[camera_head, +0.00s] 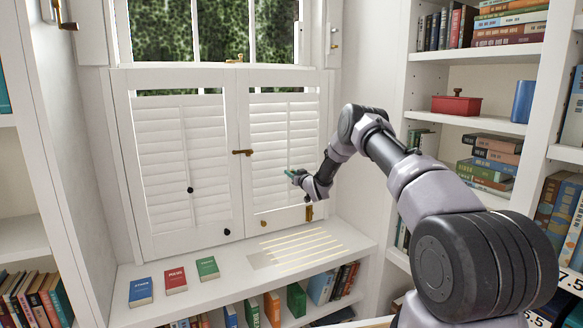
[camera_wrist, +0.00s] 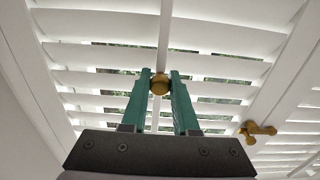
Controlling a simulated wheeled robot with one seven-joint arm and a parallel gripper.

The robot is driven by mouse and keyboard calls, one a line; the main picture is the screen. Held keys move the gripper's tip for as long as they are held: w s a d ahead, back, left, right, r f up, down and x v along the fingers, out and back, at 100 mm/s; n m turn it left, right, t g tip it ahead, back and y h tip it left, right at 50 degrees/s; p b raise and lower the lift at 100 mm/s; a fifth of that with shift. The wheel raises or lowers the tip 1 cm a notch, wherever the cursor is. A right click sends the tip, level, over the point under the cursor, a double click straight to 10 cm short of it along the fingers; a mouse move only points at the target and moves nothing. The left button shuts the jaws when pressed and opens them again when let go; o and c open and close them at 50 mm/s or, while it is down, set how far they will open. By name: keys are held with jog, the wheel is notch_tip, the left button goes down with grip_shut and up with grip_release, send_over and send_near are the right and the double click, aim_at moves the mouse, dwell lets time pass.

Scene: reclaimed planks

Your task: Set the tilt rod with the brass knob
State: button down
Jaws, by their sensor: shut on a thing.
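The white tilt rod (camera_wrist: 166,30) runs down the middle of the right shutter panel (camera_head: 270,123). Its round brass knob (camera_wrist: 160,85) sits between the green fingertips of my gripper (camera_wrist: 160,88) in the wrist view. My gripper is shut on the knob. In the head view my gripper (camera_head: 291,173) is at the rod, low on the right panel, and it hides the knob there. The slats (camera_wrist: 100,52) of this panel are partly open, with greenery showing through the gaps. The left panel (camera_head: 180,130) has its own rod with a dark knob (camera_head: 190,189).
A brass latch (camera_head: 242,152) sits between the panels; it also shows in the wrist view (camera_wrist: 257,131). Blue (camera_head: 140,292), red (camera_head: 175,280) and green (camera_head: 208,268) books lie on the sill, left of striped light (camera_head: 300,246). Bookshelves (camera_head: 480,55) stand at right.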

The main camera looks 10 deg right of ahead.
jog(key=shift+f, duration=0.65)
jog(key=c, duration=0.7)
grip_release()
jog(key=shift+f, duration=0.1)
jog(key=shift+s, duration=0.1)
jog(key=v, duration=1)
jog(key=shift+s+d, duration=0.1)
jog(key=shift+s, duration=0.2)
